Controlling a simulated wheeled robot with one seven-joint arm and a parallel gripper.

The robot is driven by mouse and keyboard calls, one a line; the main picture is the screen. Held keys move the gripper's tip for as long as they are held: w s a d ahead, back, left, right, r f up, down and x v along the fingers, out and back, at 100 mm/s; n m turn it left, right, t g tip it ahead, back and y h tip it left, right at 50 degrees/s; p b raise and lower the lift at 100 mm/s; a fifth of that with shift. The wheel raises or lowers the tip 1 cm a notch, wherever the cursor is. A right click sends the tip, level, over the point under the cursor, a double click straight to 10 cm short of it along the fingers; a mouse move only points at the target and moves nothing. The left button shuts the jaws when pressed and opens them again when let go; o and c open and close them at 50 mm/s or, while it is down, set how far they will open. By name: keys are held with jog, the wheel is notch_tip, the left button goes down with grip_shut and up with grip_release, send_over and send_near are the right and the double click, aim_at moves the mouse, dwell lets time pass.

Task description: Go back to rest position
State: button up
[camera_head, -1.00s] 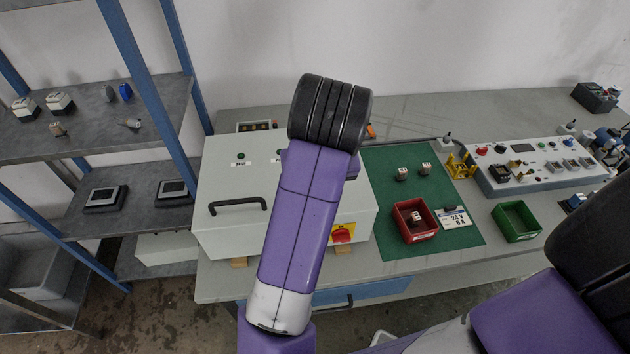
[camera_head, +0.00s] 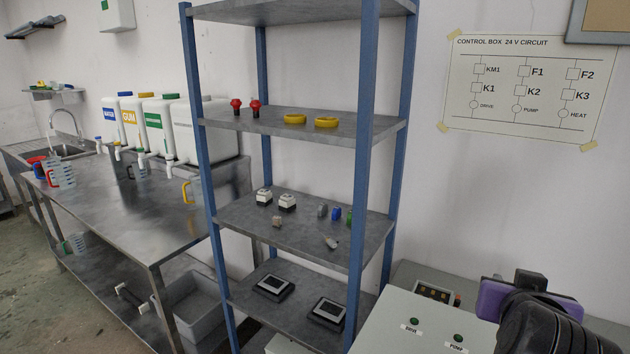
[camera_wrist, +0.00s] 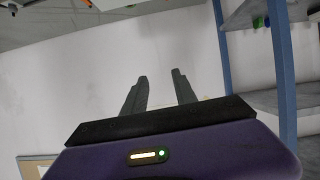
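My gripper (camera_wrist: 160,92) shows in the wrist view with its two dark fingers apart. Nothing is between them, and the white wall lies behind. In the head view only part of my purple and black arm shows at the lower right, in front of the control box (camera_head: 400,335); the fingers are not seen there. The wrist view also shows part of the blue-post shelf (camera_wrist: 283,80) at its right side.
The shelf rack (camera_head: 300,125) stands left of the control box and holds several small parts. A steel bench (camera_head: 130,215) with canisters (camera_head: 155,125) and jugs is further left. A circuit poster (camera_head: 525,85) hangs on the wall. Floor (camera_head: 60,310) shows at lower left.

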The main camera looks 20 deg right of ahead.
jog(key=w+a+r+n+t+h, duration=0.1)
jog(key=w+a+r+n+t, duration=0.1)
jog(key=r+n+t, duration=0.3)
jog(key=w+a+r+n+t+h, duration=0.1)
jog(key=w+a+r+t, duration=0.2)
jog(key=r, duration=0.3)
jog(key=s+a+f+n+t+y+b, duration=0.1)
jog(key=s+a+f+n+t+y, duration=0.15)
jog(key=a+f+n+y, duration=0.3)
jog(key=s+a+f+n+t+y, duration=0.1)
jog(key=a+f+n+t+y, duration=0.25)
jog(key=a+y, duration=0.4)
jog(key=s+a+f+m+g, duration=0.2)
jog(key=s+a+f+g, duration=0.1)
jog(key=s+f, duration=0.8)
jog(key=s+a+f+m+g+b, duration=0.1)
jog(key=s+a+f+m+g, duration=0.2)
jog(key=s+f, duration=0.8)
jog(key=s+g, duration=0.1)
jog(key=s, duration=0.3)
jog(key=shift+a+f+h, duration=0.15)
jog(key=shift+f+h, duration=0.15)
jog(key=shift+o, duration=0.3)
